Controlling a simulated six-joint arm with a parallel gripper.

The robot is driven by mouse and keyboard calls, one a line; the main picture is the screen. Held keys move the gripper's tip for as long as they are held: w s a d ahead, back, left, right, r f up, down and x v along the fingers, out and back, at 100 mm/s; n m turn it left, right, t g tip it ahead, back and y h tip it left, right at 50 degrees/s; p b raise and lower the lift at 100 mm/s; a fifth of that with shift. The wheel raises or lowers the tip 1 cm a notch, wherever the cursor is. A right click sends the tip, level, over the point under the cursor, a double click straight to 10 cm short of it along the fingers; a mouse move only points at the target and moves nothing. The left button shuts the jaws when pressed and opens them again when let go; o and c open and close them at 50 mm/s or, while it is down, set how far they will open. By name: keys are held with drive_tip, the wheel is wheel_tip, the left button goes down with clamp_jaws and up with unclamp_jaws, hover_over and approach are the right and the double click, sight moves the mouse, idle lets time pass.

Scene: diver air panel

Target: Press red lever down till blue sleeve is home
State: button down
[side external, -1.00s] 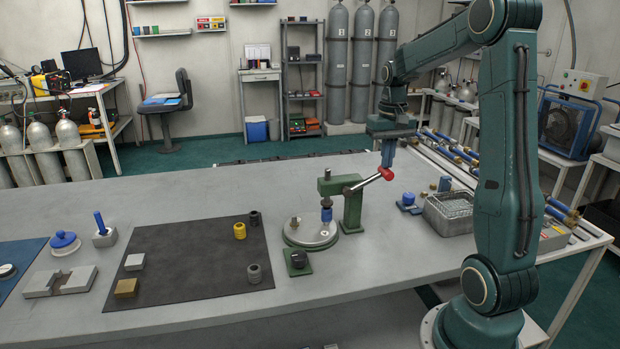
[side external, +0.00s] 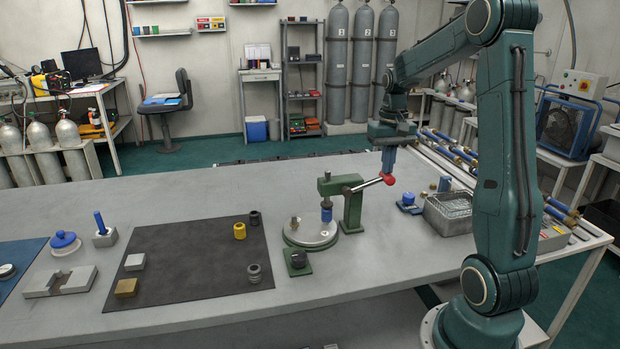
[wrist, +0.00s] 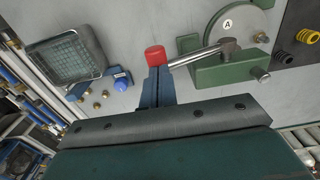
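The red knob (side external: 389,180) tips the steel lever (side external: 370,184) of a green arbor press (side external: 352,208). The lever slopes slightly up toward the knob. My gripper (side external: 388,172) is above the knob with its fingertips at the knob's top, seemingly touching. In the wrist view the blue fingers (wrist: 156,72) are side by side, shut with nothing between them, and the red knob (wrist: 155,56) shows just past their tips. The blue sleeve (side external: 326,214) stands upright under the press ram, above the round plate (side external: 312,238). How far it is seated cannot be told.
A wire-mesh basket (side external: 450,213) and a small blue-knobbed part (side external: 408,203) are right of the press. A green block with a black part (side external: 298,262) sits in front. A dark mat (side external: 190,265) with several rings and blocks lies left.

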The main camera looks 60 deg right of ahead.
sight(387, 176)
drive_tip(key=shift+s+d+f, duration=0.1)
drive_tip(key=shift+s+f, duration=0.1)
drive_tip(key=shift+f, duration=1)
idle(1.0)
drive_tip(key=shift+w+f, duration=0.15)
drive_tip(key=shift+f, duration=1.75)
idle(1.0)
drive_tip(key=shift+r, duration=6.1)
